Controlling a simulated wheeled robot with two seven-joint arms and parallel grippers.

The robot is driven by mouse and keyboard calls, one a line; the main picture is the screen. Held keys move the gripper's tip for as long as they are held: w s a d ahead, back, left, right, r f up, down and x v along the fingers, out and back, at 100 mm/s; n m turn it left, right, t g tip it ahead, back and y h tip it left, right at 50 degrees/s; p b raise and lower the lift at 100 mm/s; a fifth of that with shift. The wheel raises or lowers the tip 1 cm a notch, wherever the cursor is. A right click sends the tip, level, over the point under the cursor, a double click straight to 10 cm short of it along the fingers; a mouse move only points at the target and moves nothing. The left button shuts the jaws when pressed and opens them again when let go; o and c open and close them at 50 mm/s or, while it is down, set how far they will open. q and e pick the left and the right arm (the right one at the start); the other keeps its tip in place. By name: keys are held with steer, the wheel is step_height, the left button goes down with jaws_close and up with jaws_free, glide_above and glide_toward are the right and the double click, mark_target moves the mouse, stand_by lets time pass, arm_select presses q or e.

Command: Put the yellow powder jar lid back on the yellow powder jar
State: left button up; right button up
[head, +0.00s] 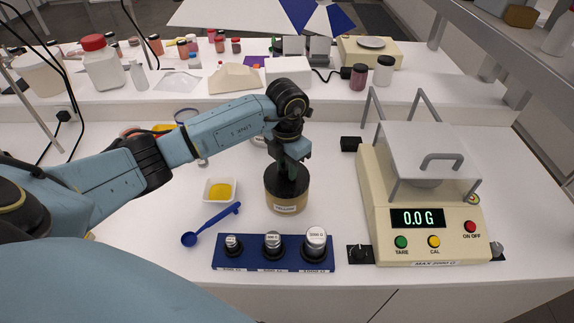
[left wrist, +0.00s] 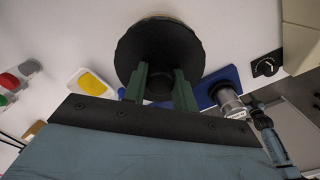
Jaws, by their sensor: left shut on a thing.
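The yellow powder jar (head: 286,201) stands upright on the bench, a squat tan jar with a pale label on its front. Its black lid (head: 271,178) sits on top of the jar and looks level. In the left wrist view the lid (left wrist: 160,42) shows as a dark round disc with a thin tan edge of the jar behind it. My left gripper (head: 288,172) points down over the jar. Its green fingers (left wrist: 160,85) are shut on the middle of the lid, likely on a knob that they mostly hide. My right gripper is not in view.
A white dish of yellow powder (head: 220,190) and a blue spoon (head: 213,224) lie left of the jar. A blue block with weights (head: 250,260) is in front. The balance (head: 430,210) stands to the right. More jars stand on the raised back shelf.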

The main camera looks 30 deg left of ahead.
arm_select(q)
steer(key=shift+f, duration=0.3)
stand_by(0.5)
steer(key=o, duration=1)
steer(key=shift+o, duration=0.2)
steer(key=shift+r+p, duration=1.95)
steer(key=shift+r, duration=1.1)
steer(key=shift+f, duration=0.1)
